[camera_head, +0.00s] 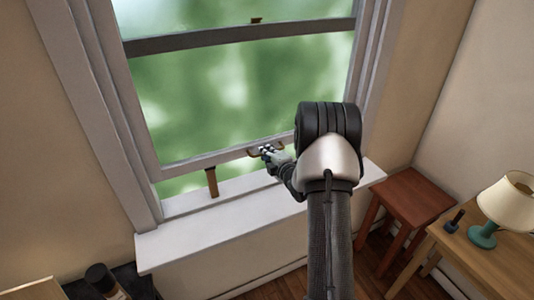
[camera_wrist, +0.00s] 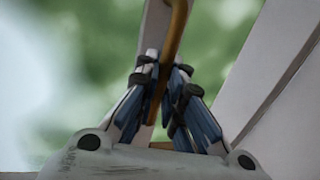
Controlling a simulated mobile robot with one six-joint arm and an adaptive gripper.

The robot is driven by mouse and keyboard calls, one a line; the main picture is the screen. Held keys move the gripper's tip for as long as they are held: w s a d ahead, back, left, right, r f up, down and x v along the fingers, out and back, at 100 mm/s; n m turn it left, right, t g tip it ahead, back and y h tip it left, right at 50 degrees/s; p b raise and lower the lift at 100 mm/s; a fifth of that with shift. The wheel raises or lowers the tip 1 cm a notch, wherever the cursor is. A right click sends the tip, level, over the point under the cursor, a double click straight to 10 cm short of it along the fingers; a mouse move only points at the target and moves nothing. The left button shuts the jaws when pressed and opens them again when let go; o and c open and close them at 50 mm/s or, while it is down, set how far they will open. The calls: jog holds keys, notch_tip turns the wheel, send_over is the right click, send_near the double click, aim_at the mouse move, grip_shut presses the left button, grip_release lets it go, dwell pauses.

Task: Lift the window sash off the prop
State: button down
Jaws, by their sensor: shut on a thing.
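The window sash (camera_head: 205,160) is partly raised, with a gap between its bottom rail and the white sill. A brown wooden prop (camera_head: 212,182) stands upright on the sill under the rail, left of my gripper. Its top is close to the rail; I cannot tell whether they touch. My gripper (camera_head: 268,151) is at the brass handle on the bottom rail. In the wrist view, my gripper (camera_wrist: 162,95) has its fingers shut on the brass handle (camera_wrist: 172,45), which runs between them. The arm hides the right part of the rail.
The white sill (camera_head: 215,213) runs below the window. A reddish stool (camera_head: 412,200) stands at the right. Beside it, a wooden table (camera_head: 470,245) bears a lamp (camera_head: 505,205) and a small dark object. A dark bottle (camera_head: 103,280) is at the lower left.

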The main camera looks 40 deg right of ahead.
notch_tip(320, 180, up, 10)
jog(key=shift+w+f+p, duration=0.1)
jog(key=shift+p, duration=0.85)
jog(key=c, duration=1.7)
grip_release()
jog(key=v, duration=1.2)
jog(key=shift+d, duration=0.1)
